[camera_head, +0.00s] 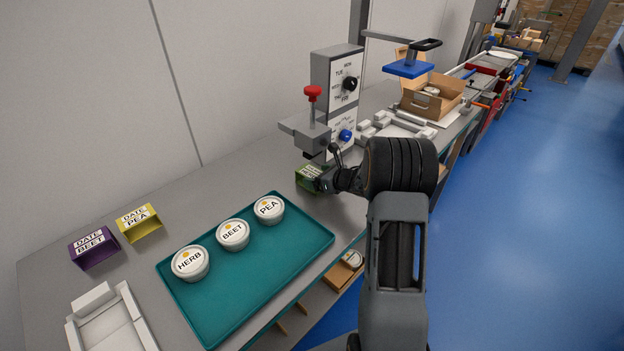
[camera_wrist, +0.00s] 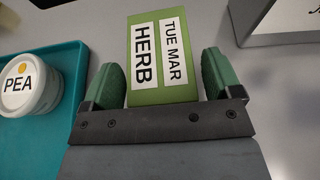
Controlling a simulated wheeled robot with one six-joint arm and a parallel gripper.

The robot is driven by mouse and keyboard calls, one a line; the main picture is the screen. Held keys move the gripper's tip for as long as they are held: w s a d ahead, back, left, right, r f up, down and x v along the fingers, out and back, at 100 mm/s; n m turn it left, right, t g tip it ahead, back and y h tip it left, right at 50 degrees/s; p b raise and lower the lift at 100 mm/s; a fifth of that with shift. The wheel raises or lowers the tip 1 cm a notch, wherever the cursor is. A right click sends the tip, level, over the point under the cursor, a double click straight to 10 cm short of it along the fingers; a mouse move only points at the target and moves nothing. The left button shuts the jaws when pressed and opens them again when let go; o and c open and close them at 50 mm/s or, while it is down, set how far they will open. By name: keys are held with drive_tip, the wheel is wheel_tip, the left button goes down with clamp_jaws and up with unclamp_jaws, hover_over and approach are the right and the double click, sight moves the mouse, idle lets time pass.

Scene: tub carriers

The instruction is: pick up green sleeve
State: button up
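The green sleeve (camera_head: 308,178) stands on the grey bench beside the stamping machine, and my gripper (camera_head: 326,181) is at it, partly hiding it. In the wrist view the green sleeve (camera_wrist: 163,96) shows white labels reading HERB and TUE MAR. My gripper (camera_wrist: 165,72) has one green finger pad on either side of the sleeve's near end. Narrow gaps seem to show between the pads and the sleeve, so it looks open around it.
A teal tray (camera_head: 298,273) holds tubs labelled HERB (camera_head: 190,262), BEET (camera_head: 233,234) and PEA (camera_head: 269,209). Purple (camera_head: 93,257) and yellow (camera_head: 140,230) sleeves stand at the left. The stamping machine (camera_head: 305,130) with a red knob rises just behind the green sleeve.

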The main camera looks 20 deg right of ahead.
drive_tip(key=c, duration=0.7)
drive_tip(key=shift+c, duration=0.2)
